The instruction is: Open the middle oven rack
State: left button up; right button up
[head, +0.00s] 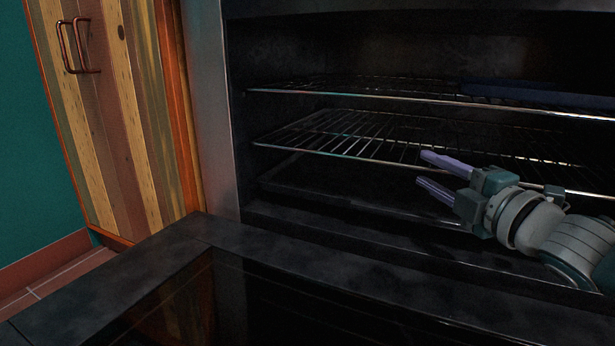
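The oven (213,110) stands with its front open. Two wire racks show inside: an upper one (330,93) and one below it (335,140), which seems to be the middle rack. The lower wire rack's front bar runs across the cavity and passes behind my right gripper. My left gripper is out of view.
The oven door (250,250) is folded down in front of the cavity. A dark blue flat thing (535,95) lies on the upper rack at right. A dark flat level (320,185) sits below the wire racks. A striped wooden cabinet (120,120) with a copper handle (80,46) stands left.

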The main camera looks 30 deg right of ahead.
jog(key=shift+w+f, duration=0.1)
jog(key=shift+w, duration=0.65)
jog(key=shift+d, duration=0.1)
grip_shut()
dwell(0.8)
